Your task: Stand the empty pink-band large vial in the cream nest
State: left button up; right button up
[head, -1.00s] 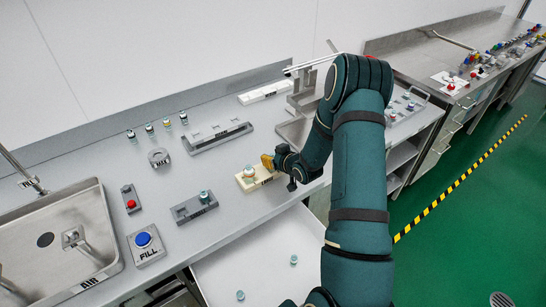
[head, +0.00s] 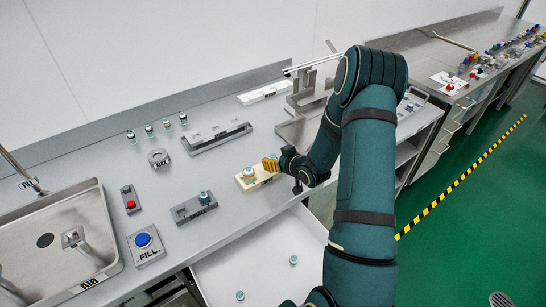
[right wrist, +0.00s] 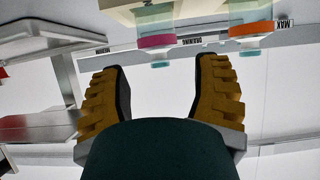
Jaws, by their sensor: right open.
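The cream nest (head: 249,186) sits on the counter in the head view; its edge also shows at the top of the right wrist view (right wrist: 115,18). The pink-band large vial (right wrist: 157,40), clear with a teal cap, appears at the nest in the right wrist view, beside an orange-band vial (right wrist: 251,28). The orange-band vial also shows on the nest in the head view (head: 249,173). My right gripper (head: 270,164) is at the nest's right end. Its yellow fingers (right wrist: 160,95) are open, apart from the pink-band vial. The pink-band vial is hidden in the head view.
A grey block with a vial (head: 194,208) stands left of the nest. A long grey rack (head: 218,137) and several small vials are behind. A white drawer or tray (head: 260,262) with vials is in front. The sink (head: 50,245) is at left.

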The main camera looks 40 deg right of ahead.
jog(key=v, duration=0.8)
jog(key=shift+s+r, duration=0.2)
jog(key=shift+s, duration=0.15)
